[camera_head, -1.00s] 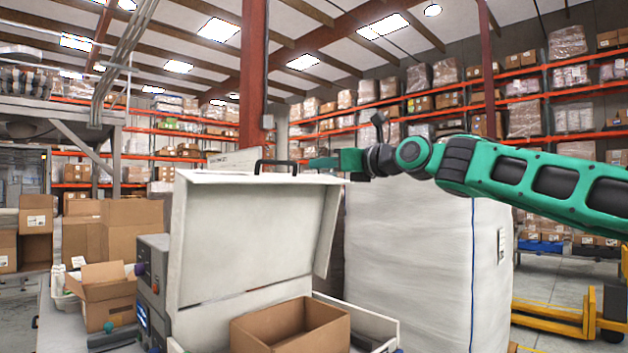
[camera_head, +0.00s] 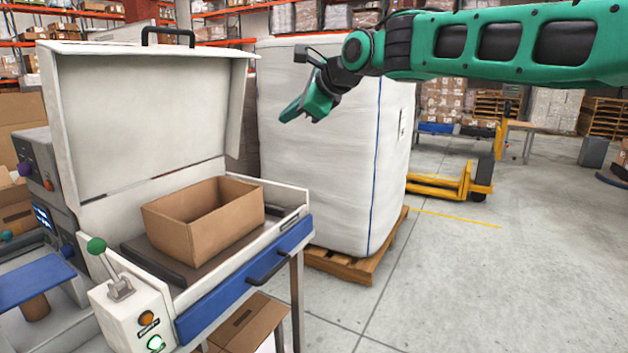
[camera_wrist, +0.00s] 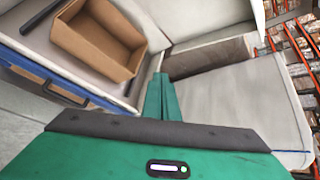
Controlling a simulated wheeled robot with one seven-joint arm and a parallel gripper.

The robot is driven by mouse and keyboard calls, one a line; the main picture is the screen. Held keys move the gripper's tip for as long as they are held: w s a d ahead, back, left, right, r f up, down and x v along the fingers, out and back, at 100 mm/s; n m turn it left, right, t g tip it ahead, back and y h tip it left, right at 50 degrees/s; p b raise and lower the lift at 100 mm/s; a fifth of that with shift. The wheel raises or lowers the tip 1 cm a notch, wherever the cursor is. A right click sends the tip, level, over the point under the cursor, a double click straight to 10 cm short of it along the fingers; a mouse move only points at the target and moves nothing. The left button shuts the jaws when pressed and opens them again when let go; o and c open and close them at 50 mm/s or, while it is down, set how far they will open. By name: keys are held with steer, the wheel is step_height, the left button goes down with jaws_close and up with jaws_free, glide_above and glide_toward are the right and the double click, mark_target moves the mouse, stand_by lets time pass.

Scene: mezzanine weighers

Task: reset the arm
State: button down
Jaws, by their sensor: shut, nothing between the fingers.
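My gripper (camera_head: 291,114) is green and shut, with nothing between its fingers. In the head view it hangs in the air at the end of my outstretched arm, in front of the wrapped white load and to the right of the open lid. In the wrist view its closed fingers (camera_wrist: 161,95) point toward the white machine. The machine (camera_head: 292,192) has its lid (camera_head: 140,115) raised. An open, empty-looking cardboard box (camera_head: 205,215) sits on the dark plate inside it, and the box (camera_wrist: 98,40) also shows in the wrist view, apart from my fingers.
A tall wrapped load (camera_head: 330,160) stands on a wooden pallet (camera_head: 345,265) right behind the machine. A control box with a green-knobbed lever (camera_head: 96,245) is at the front left. A yellow pallet truck (camera_head: 450,185) stands beyond.

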steer(key=s+d+f+n+g+h, duration=0.1)
steer(key=s+d+f+n+h, duration=0.15)
steer(key=d+f, duration=0.55)
steer(key=s+d+f+n+h, duration=0.1)
steer(key=s+d+f+h, duration=0.2)
steer(key=d, duration=0.8)
steer(key=s+d+f+n+g+h, duration=0.1)
steer(key=s+d+f+h, duration=0.1)
steer(key=s+d+f, duration=0.45)
steer(key=s+d+f+n+g+h, duration=0.15)
steer(key=s+d, duration=0.25)
steer(key=d, duration=0.6)
steer(key=s+d+f+n+g, duration=0.2)
steer(key=s+d+f, duration=0.1)
steer(key=s, duration=0.7)
steer(key=s+d+f+n+g, duration=0.1)
steer(key=s+d+f, duration=0.3)
steer(key=s, duration=0.6)
steer(key=s+d+f+n+g+y, duration=0.1)
steer(key=s+d+f, duration=0.3)
steer(key=s, duration=0.6)
step_height(320, 180, down, 2)
steer(key=shift+d+f+n+g, duration=0.15)
steer(key=shift+f+n+g, duration=0.05)
steer(key=shift+n+g, duration=0.65)
steer(key=shift+w+f, duration=0.25)
steer(key=shift+w, duration=0.3)
